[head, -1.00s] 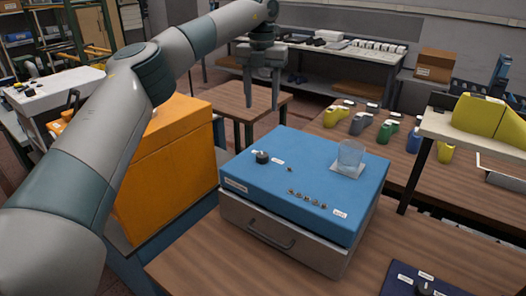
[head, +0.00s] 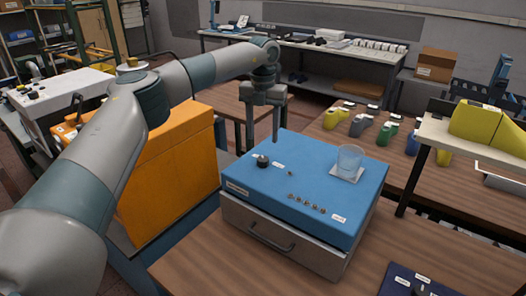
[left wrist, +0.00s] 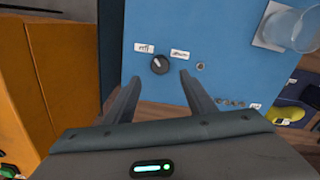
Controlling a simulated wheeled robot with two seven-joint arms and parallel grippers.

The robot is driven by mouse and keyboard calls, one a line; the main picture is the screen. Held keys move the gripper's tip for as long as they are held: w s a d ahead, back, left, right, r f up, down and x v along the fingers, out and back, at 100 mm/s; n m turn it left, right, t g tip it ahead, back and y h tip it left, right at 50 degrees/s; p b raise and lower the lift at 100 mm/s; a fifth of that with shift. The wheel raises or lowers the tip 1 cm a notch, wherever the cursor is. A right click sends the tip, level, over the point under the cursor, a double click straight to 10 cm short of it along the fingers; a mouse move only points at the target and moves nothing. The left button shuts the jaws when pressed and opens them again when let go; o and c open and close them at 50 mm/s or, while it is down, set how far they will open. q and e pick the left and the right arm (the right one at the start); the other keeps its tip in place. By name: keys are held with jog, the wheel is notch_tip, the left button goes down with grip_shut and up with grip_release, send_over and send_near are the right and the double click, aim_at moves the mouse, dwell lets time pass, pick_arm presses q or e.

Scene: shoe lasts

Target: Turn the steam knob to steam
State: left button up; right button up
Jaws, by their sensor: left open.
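The blue box top (head: 315,190) carries a black round knob (head: 262,160) near its back left corner. In the left wrist view, the knob (left wrist: 160,64) has a white pointer mark slanting up and left, towards the left of two white labels. The label text is too small to read surely. My left gripper (head: 263,138) is open and points down above the knob. In the left wrist view, its two fingertips (left wrist: 160,77) are on either side of the knob, apart from it. My right gripper is not in view.
A clear cup (head: 349,158) stands on a white pad on the blue top. Several small buttons (head: 307,203) line its front. An orange box (head: 165,170) stands to the left. A dark blue panel (head: 405,280) lies at the front right. The wooden table (head: 350,275) is bare between.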

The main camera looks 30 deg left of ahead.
aim_at(263, 159)
pick_arm(q)
notch_tip(263, 159, down, 8)
jog(key=p, duration=0.3)
jog(key=shift+r, duration=0.1)
jog(key=shift+f, duration=0.55)
jog(key=c, duration=1)
